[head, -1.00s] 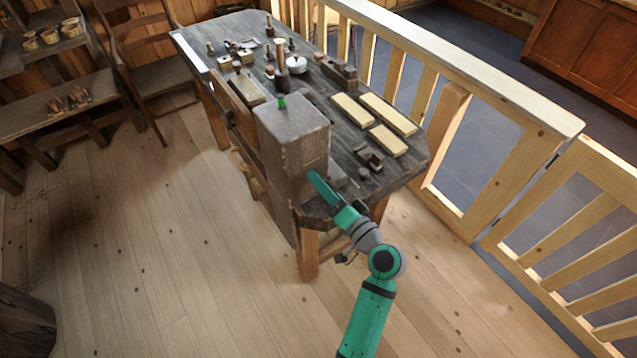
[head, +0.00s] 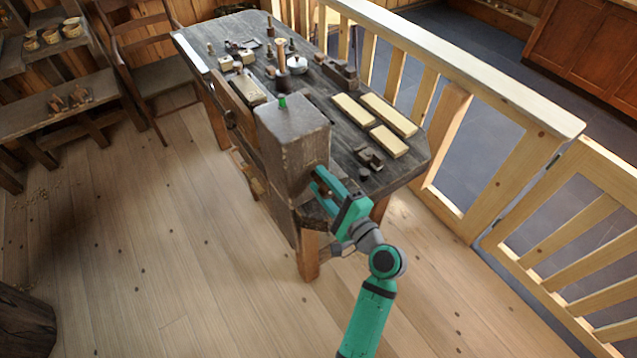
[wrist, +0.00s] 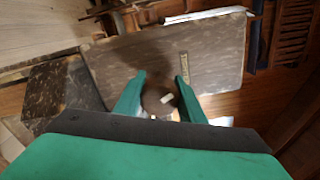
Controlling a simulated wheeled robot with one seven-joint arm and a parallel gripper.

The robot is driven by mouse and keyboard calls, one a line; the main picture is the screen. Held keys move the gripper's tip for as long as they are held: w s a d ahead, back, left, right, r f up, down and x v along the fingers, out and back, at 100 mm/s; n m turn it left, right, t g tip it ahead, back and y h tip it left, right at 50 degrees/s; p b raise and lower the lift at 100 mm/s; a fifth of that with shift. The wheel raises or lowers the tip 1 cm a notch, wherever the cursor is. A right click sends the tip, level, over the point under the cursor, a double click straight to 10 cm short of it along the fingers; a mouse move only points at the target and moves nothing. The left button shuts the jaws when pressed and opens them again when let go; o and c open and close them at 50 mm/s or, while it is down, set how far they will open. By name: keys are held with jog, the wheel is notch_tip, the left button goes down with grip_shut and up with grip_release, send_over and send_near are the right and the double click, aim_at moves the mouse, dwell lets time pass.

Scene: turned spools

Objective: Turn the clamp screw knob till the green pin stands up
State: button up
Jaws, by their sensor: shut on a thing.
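A tall grey-brown block (head: 293,145) stands at the near end of the workbench. The short green pin (head: 282,102) sticks up from its top, near the far edge. In the wrist view the round dark clamp screw knob (wrist: 158,100), with a pale mark on it, sits on the block's face (wrist: 215,60). My gripper (wrist: 158,92) has one green finger on each side of the knob and is shut on it. In the head view my gripper (head: 318,182) reaches the block's near right side, and the knob is hidden there.
The workbench (head: 330,125) carries several pale wooden bars (head: 388,113), a small dark clamp-like piece (head: 370,158) and various small tools. A wooden railing (head: 450,80) runs along its right side. The floor (head: 150,240) at left is open.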

jog(key=shift+d+f+m, duration=0.15)
jog(key=shift+d+m, duration=0.05)
jog(key=shift+m, duration=0.8)
jog(key=o, duration=1)
jog(key=shift+o, duration=0.2)
jog(key=shift+a, duration=0.1)
jog(key=v, duration=1.1)
